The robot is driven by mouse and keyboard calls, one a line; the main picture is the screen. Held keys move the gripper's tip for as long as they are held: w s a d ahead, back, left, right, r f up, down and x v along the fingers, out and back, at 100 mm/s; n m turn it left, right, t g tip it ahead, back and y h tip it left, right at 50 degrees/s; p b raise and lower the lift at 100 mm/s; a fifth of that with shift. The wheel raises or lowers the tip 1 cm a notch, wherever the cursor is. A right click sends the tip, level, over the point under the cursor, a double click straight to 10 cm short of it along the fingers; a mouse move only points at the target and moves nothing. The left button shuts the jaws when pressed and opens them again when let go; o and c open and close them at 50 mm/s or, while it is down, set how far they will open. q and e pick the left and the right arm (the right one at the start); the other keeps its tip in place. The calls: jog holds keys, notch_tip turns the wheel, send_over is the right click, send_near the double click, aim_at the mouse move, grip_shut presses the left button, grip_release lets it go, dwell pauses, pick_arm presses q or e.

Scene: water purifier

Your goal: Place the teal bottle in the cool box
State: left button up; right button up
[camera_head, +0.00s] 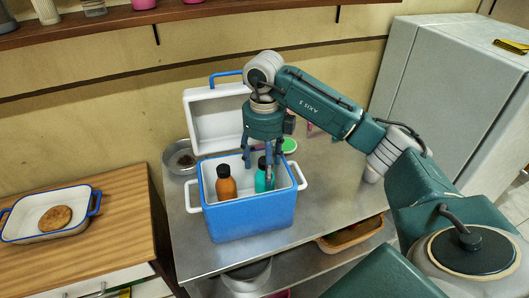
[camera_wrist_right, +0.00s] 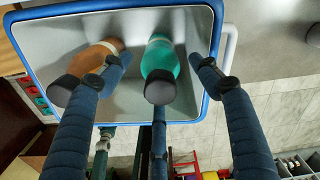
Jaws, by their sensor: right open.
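The teal bottle (camera_head: 262,179) stands inside the blue cool box (camera_head: 250,219), to the right of an orange bottle (camera_head: 226,187). In the right wrist view the teal bottle (camera_wrist_right: 160,62) shows with its dark cap, between my gripper's fingers and apart from them as far as I can tell. My right gripper (camera_head: 258,160) points down over the open box, its fingers spread around the teal bottle's top. It is open. The right wrist view shows its fingers (camera_wrist_right: 160,95) spread. My left gripper is not in view.
The cool box's white lid (camera_head: 215,125) stands open at the back. A metal bowl (camera_head: 180,157) sits left of the box on the steel table (camera_head: 330,195). A wooden counter (camera_head: 110,225) with a baking dish (camera_head: 20,225) is at left. A white appliance (camera_head: 435,95) stands at right.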

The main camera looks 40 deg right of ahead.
notch_tip(320, 180, up, 7)
jog(key=shift+r, duration=0.15)
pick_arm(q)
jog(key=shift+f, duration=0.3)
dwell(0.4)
